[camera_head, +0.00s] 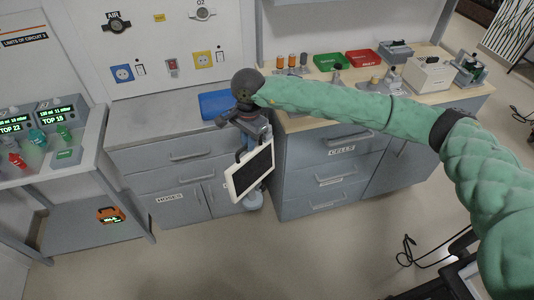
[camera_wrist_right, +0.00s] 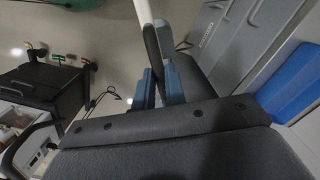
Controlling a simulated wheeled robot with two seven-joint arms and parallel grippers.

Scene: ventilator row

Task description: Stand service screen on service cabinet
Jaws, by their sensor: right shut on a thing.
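The service screen (camera_head: 251,170) is a dark panel with a pale frame. It hangs tilted below my right gripper (camera_head: 243,148), in front of the grey cabinet, with a round grey foot (camera_head: 254,201) under it. In the right wrist view, the blue fingers of the right gripper (camera_wrist_right: 162,88) are shut on the screen, whose pale and dark edge (camera_wrist_right: 149,32) runs upward between them. A grey cabinet (camera_head: 136,134) with drawers and doors stands behind, probably the service cabinet. My left gripper is not in view.
A blue tray (camera_head: 217,105) lies on the grey cabinet top, whose left part is bare. On the right, a wood-topped cabinet (camera_head: 330,151) carries green and red trays and several devices. A stand (camera_head: 44,163) with monitors is at the left. Floor in front is open.

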